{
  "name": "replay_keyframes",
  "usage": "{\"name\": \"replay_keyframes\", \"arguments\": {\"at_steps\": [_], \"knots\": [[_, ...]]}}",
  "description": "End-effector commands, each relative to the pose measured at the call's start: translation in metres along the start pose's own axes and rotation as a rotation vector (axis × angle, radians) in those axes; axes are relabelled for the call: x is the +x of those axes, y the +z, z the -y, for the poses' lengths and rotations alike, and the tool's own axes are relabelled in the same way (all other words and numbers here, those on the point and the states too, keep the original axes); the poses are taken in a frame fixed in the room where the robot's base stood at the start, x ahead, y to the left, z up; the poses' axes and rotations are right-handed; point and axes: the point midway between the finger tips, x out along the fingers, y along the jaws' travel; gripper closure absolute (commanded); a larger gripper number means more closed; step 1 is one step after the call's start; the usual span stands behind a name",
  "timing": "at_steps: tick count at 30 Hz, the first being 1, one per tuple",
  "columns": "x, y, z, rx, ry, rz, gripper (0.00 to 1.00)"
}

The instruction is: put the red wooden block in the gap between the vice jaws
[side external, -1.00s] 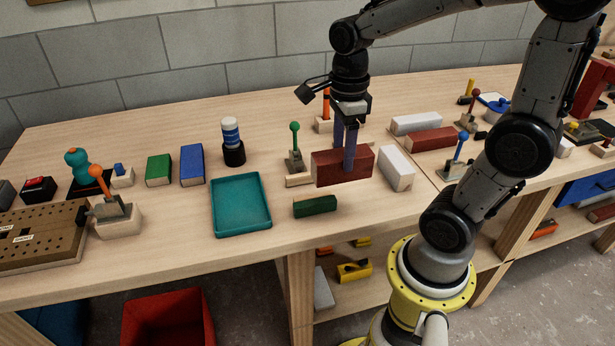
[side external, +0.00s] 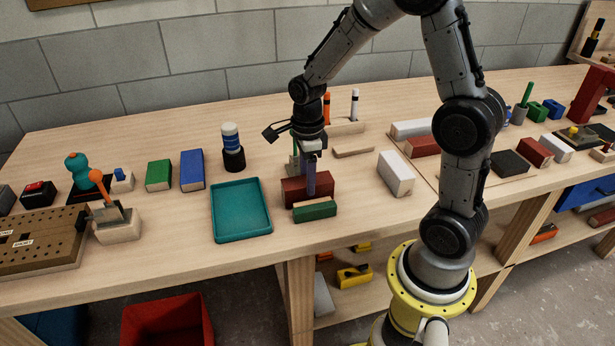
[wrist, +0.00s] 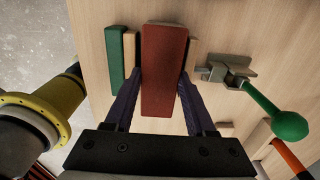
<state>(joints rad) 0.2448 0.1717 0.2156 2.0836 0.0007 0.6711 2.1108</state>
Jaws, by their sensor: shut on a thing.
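The red wooden block (side external: 305,190) is pinched between the purple fingers of my gripper (side external: 311,176). In the wrist view the red block (wrist: 163,70) lies lengthwise between the fingers of my gripper (wrist: 160,82). A pale wooden strip (wrist: 130,52) shows along its left side, and part of another pale strip (wrist: 192,58) shows along its right side. These look like the vice jaws. A metal clamp with a green knob (wrist: 288,125) stands to the right. The block hides the gap, and I cannot tell whether it is above the gap or inside it.
A green block (side external: 314,210) lies just in front of the red block. A teal tray (side external: 241,238) is to the left. A white block (side external: 396,173) stands to the right with bare table between. A pale batten (side external: 353,152) and an upright orange-handled tool (side external: 326,107) are behind.

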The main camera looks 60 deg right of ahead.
Motion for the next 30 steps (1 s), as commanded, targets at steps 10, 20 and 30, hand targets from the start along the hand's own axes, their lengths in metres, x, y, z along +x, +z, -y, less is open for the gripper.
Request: {"name": "replay_keyframes", "arguments": {"at_steps": [10,20,30], "knots": [[0.003,0.000,0.000,0.000,-0.001,0.001,1.00],[0.003,0.000,0.000,0.000,-0.001,0.001,0.15],[-0.009,0.001,0.001,0.000,-0.004,0.002,0.15]]}}
